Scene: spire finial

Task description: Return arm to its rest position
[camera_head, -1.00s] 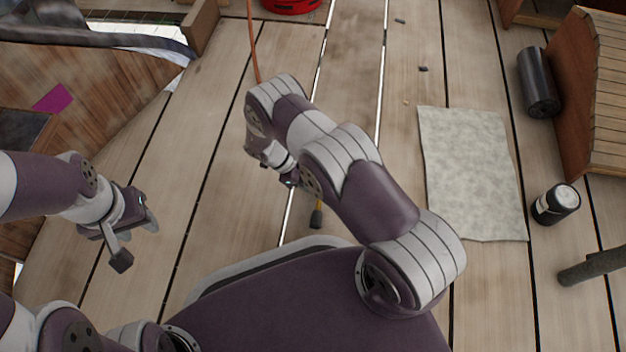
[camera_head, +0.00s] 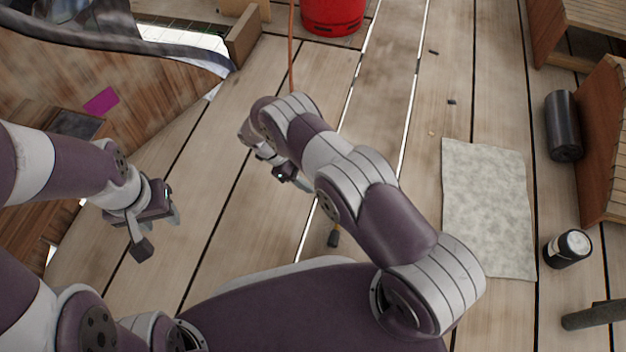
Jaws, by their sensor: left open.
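My left arm comes in from the left edge, and its gripper (camera_head: 160,226) is open and empty above the wooden plank floor. One dark fingertip pad shows at its lower end. My right arm is folded in the middle of the view, bent back over the floor. Its gripper (camera_head: 312,207) is mostly hidden behind the arm links, with only a dark finger pad and part of the wrist showing. I cannot tell whether it is open.
A pale mat (camera_head: 488,208) lies on the plank floor at right. A dark roll (camera_head: 563,126), a dark can (camera_head: 567,249) and a dark rod (camera_head: 594,315) lie beyond it. A red bucket (camera_head: 333,12) stands at top. A wooden panel (camera_head: 60,58) fills the upper left.

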